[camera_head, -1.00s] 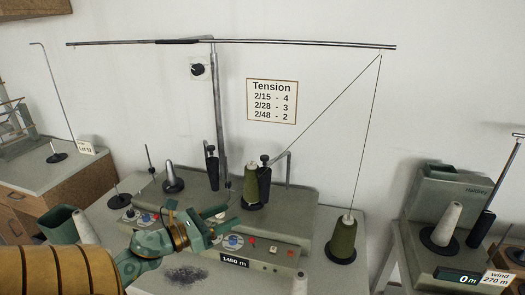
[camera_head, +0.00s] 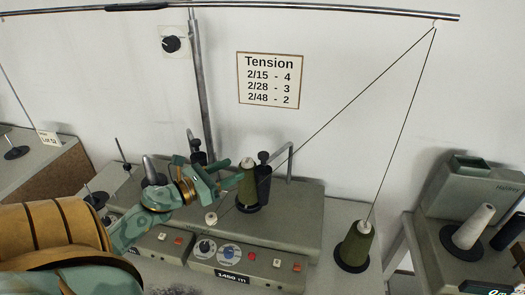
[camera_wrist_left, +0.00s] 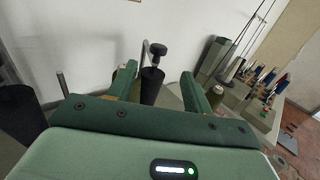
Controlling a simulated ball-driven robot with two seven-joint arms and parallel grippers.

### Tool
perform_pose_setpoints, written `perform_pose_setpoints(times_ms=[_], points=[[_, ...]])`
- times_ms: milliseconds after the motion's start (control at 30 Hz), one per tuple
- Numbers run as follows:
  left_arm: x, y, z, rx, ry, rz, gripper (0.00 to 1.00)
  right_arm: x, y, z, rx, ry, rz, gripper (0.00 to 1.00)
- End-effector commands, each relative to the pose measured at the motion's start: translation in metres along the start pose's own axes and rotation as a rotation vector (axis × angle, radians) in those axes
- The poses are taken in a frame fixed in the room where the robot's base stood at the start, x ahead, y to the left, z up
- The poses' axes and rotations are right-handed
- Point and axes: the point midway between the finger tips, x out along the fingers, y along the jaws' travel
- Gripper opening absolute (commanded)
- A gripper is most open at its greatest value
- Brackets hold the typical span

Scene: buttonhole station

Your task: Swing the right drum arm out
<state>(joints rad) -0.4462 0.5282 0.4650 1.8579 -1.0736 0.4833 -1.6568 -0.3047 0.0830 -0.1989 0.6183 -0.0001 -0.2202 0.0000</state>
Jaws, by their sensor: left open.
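The right drum arm is a black post with a round knob (camera_head: 263,182), on the grey-green winding machine (camera_head: 305,215). It stands close beside an olive yarn cone (camera_head: 247,186). My left gripper (camera_head: 230,182) is open, left of the cone. In the left wrist view the black post (camera_wrist_left: 152,85) shows between the two green fingers (camera_wrist_left: 160,88), apart from both. Part of the cone there is behind the left finger. My right gripper is in neither view.
A bent metal rod (camera_head: 291,160) rises behind the post. A thread runs up to the overhead bar (camera_head: 300,10) and down to a second olive cone (camera_head: 356,245) at the right. The left station has a grey cone (camera_head: 153,170) and a black post (camera_head: 196,155).

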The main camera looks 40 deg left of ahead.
Motion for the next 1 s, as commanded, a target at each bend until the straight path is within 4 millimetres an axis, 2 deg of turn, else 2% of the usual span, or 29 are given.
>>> perform_pose_setpoints(times_ms=[100,300,500,667,900,933,1000], points=[[0.033,0.001,0.004,0.003,-0.004,0.0,0.5,-0.007,0.003,0.002,-0.001,-0.003,0.004,0.36],[0.081,0.001,0.003,0.001,-0.003,0.001,0.5,-0.013,0.004,-0.003,-0.001,0.005,0.005,0.36],[0.111,0.001,0.001,0.002,0.0,0.002,0.5,-0.015,0.002,-0.007,0.001,0.011,0.003,0.36],[0.12,0.001,0.0,0.002,0.001,0.001,0.5,-0.016,-0.003,-0.009,0.003,0.013,-0.003,0.36],[0.121,0.0,0.0,0.001,0.001,0.001,0.5,-0.016,-0.005,-0.01,0.003,0.015,-0.006,0.36],[0.121,0.0,0.0,0.001,0.001,0.001,0.45,-0.016,-0.005,-0.01,0.002,0.015,-0.006,0.36],[0.121,0.0,0.0,0.001,0.001,0.001,0.25,-0.016,-0.004,-0.01,0.002,0.015,-0.005,0.36]])
